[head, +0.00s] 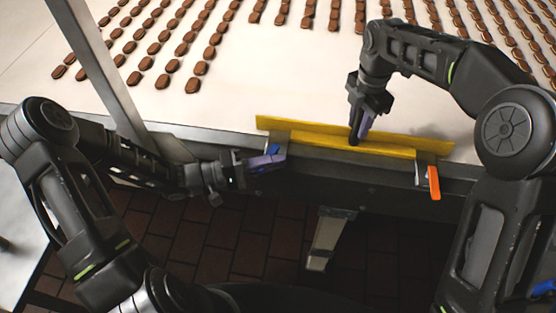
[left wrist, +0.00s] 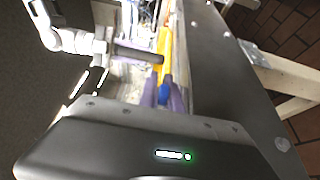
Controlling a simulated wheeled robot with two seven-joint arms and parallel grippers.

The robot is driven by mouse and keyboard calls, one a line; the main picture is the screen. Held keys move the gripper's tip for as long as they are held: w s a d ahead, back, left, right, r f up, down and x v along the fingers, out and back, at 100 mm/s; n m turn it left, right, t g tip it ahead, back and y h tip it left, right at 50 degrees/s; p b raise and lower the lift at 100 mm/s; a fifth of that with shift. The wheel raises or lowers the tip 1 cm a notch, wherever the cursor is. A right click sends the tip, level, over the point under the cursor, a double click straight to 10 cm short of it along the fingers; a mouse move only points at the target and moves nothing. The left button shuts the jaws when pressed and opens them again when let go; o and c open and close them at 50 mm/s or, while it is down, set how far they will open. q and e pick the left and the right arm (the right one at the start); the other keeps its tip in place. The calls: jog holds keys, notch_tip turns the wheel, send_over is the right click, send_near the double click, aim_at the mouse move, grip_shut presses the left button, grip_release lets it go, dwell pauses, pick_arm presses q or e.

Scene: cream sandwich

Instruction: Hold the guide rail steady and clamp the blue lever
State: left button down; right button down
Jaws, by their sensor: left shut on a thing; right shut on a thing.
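The yellow guide rail (head: 310,139) lies along the front edge of the conveyor in the head view. It also shows in the left wrist view (left wrist: 165,45). My right gripper (head: 357,138) points down from above and is shut on the rail near its middle. The blue lever (head: 272,150) is at the rail's left end, by the conveyor edge. My left gripper (head: 280,157) comes in from the left and is shut on the blue lever. In the left wrist view the lever (left wrist: 163,94) shows between the purple fingers. An orange lever (head: 433,182) hangs down at the rail's right end.
The pale conveyor belt (head: 225,105) carries rows of brown cookies (head: 163,82) behind the rail. A grey metal post (head: 97,62) rises at the left, close to my left arm. A brown tiled floor (head: 215,232) lies below the edge.

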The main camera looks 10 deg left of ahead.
pick_arm(q)
jog(key=shift+a+g, duration=0.1)
jog(key=shift+g, duration=0.2)
jog(key=c, duration=1.8)
grip_release()
jog(key=shift+v, duration=3.8)
jog(key=shift+f, duration=0.1)
jog(key=shift+c, duration=0.4)
